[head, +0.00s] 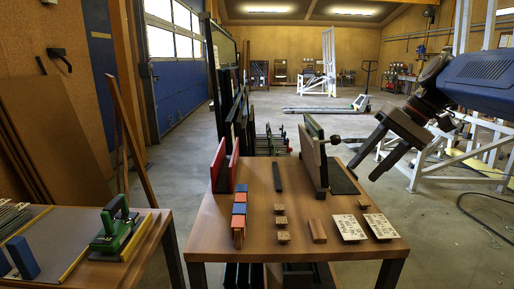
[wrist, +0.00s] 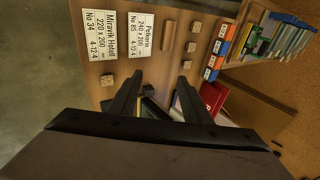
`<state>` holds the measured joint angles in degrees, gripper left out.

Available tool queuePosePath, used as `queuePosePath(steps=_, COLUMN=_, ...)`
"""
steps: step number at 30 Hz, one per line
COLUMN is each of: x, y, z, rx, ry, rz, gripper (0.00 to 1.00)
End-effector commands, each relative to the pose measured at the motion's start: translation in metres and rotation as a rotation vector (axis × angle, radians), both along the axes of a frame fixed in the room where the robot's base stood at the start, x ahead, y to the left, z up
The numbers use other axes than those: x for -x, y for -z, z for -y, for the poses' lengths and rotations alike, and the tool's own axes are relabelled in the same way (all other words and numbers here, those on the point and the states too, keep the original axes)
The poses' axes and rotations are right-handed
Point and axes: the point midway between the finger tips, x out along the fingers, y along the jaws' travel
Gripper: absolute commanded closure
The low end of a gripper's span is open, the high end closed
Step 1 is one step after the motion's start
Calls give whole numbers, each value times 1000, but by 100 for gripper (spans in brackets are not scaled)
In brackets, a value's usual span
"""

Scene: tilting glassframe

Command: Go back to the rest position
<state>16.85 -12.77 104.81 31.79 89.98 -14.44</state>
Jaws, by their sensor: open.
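My gripper (head: 362,160) is at the right in the head view, raised above the right edge of the wooden table (head: 260,203). Its two dark fingers are spread apart with nothing between them. In the wrist view my gripper (wrist: 156,88) shows both fingertips over the table, apart and empty. The rest position itself is not marked by anything that I can see.
The table bears a red upright holder (head: 219,165), dark upright panels (head: 313,158), blue and orange blocks (head: 239,209), small wooden blocks (head: 281,221) and white labels (head: 349,228). A side table (head: 145,250) bears a green tool (head: 117,229).

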Motion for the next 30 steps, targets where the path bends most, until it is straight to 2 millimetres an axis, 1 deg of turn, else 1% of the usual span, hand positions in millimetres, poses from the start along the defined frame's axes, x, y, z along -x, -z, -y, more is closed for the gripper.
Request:
queuePosePath(steps=1, x=16, y=11, z=-6, rx=34, ry=8, rz=5, gripper=56)
queuePosePath(steps=8, x=75, y=67, z=-13, rx=193, ry=49, rz=42, gripper=56)
queuePosePath(steps=12, x=109, y=103, z=-12, rx=286, ry=64, rz=82, gripper=56)
queuePosePath(steps=14, x=123, y=118, z=-10, rx=324, ry=69, rz=102, gripper=56)
queuePosePath(steps=18, x=154, y=154, z=-5, rx=409, ry=71, rz=158, gripper=56)
queuePosePath(steps=21, x=172, y=178, z=0, rx=461, ry=69, rz=202, gripper=56)
queuePosePath(steps=24, x=186, y=197, z=5, rx=502, ry=65, rz=240, gripper=56)
queuePosePath(steps=27, x=195, y=211, z=8, rx=527, ry=61, rz=268, gripper=56)
queuePosePath(steps=30, x=199, y=218, z=10, rx=541, ry=59, rz=284, gripper=56)
